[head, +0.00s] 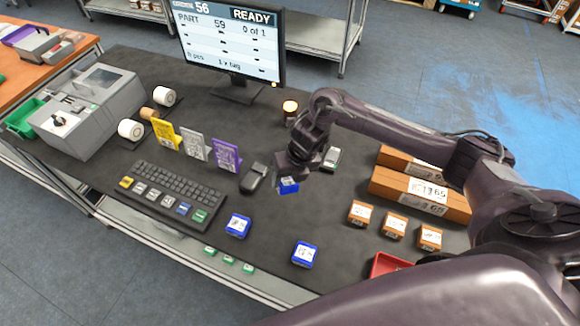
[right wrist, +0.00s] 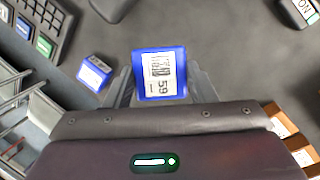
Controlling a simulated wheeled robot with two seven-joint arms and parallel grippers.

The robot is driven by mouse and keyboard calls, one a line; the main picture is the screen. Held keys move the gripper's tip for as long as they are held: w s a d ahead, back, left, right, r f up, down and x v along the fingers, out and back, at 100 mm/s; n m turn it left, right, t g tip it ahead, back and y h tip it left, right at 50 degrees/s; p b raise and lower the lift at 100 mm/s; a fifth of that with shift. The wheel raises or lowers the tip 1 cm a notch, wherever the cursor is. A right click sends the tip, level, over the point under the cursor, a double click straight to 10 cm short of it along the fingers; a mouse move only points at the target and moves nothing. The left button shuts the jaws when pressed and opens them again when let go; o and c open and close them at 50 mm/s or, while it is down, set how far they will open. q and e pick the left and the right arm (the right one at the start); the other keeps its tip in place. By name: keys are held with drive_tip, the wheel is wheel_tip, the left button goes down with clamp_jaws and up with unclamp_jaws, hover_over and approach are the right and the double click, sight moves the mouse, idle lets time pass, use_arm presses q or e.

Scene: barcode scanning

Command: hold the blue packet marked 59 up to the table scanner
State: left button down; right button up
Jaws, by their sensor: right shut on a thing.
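My right gripper (head: 291,177) is shut on a blue packet (head: 289,187) and holds it above the dark table. In the right wrist view the packet (right wrist: 159,75) sits between the fingertips, its white label with a barcode and "59" facing the camera. A black, rounded device that looks like the table scanner (head: 253,178) stands just left of the packet in the head view, apart from it. My left gripper is not in view.
Two other blue packets (head: 238,225) (head: 305,254) lie on the table nearer the front. Orange boxes (head: 394,224) and long brown cartons (head: 420,196) are at right. A keyboard (head: 170,192), code cards (head: 195,147) and a monitor (head: 232,42) reading "PART 59", "0 of 1" are at left and back.

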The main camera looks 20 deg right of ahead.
drive_tip(key=shift+d+m, duration=0.2)
drive_tip(key=shift+m, duration=0.2)
drive_tip(key=shift+d+f, duration=0.1)
drive_tip(key=shift+f, duration=0.1)
drive_tip(key=f+b, duration=0.1)
drive_tip(key=w+d+f+b, duration=0.1)
drive_tip(key=b, duration=0.1)
drive_tip(key=w+d+f+b, duration=0.1)
drive_tip(key=shift+w+d+f, duration=0.15)
drive_tip(key=shift+f, duration=0.2)
drive_tip(key=shift+w+d+f+b, duration=0.55)
drive_tip(key=shift+d+b, duration=0.05)
drive_tip(key=shift+b, duration=0.35)
drive_tip(key=shift+s+a+r+p, duration=0.15)
drive_tip(key=shift+r+p, duration=0.2)
drive_tip(key=s+a+r+p, duration=0.2)
drive_tip(key=p, duration=0.1)
drive_tip(key=s+a+r+p, duration=0.2)
drive_tip(key=r+p, duration=0.1)
drive_tip(key=p, duration=0.1)
drive_tip(key=shift+s+a+r, duration=0.1)
drive_tip(key=shift+a+r, duration=0.1)
drive_tip(key=shift+a, duration=0.1)
drive_tip(key=s+a+r, duration=0.4)
drive_tip(key=a, duration=0.1)
drive_tip(key=shift+s, duration=0.15)
